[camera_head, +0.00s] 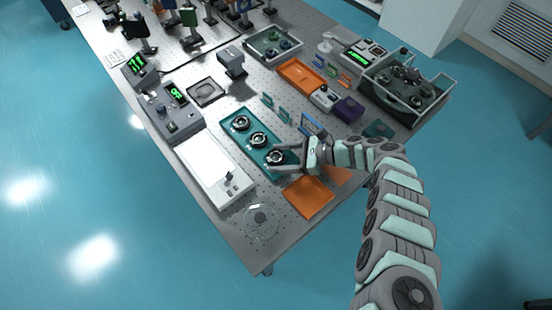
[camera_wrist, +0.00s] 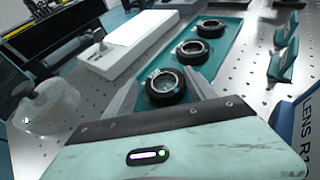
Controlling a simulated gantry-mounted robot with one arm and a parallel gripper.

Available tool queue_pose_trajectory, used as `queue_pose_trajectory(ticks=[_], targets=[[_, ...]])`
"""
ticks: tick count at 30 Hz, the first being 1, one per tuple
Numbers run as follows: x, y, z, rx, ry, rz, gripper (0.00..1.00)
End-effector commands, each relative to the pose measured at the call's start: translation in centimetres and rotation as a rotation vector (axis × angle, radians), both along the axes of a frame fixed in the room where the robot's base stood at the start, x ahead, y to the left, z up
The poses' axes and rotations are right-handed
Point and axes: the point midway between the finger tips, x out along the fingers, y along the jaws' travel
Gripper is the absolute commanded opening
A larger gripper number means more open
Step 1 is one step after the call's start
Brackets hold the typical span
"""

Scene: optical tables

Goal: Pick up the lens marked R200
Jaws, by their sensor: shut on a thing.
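A teal tray (camera_head: 229,132) holds a row of three round lenses in black mounts. The far lens (camera_head: 241,122), the middle lens (camera_head: 258,139) and the near lens (camera_head: 275,157) all sit at the tray. In the wrist view the near lens (camera_wrist: 166,85) lies between the two grey fingers of my gripper (camera_wrist: 162,90). My gripper is shut on this near lens, which appears level and at tray height; I cannot tell whether it touches the tray. I cannot read an R200 mark on any lens.
A white panel device (camera_head: 212,168) stands left of the tray. An orange tray (camera_head: 308,197) and a clear round lidded dish (camera_head: 262,222) are nearer the table's front. Small teal holders (camera_head: 284,114) and a blue frame (camera_head: 311,125), partly lettered "LENS R1", stand to the right.

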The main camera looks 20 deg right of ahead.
Motion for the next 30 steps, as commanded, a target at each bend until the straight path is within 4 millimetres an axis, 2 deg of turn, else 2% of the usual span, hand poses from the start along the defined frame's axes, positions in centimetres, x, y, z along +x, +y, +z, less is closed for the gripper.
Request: queue_pose_trajectory(ticks=[2, 18, 30], targets=[[-0.03, -0.07, -0.13, -0.003, 0.001, -0.002, 0.55], [-0.07, -0.03, -0.18, -0.002, 0.002, 0.000, 0.11], [-0.04, -0.02, 0.43, -0.001, 0.002, 0.000, 0.11]])
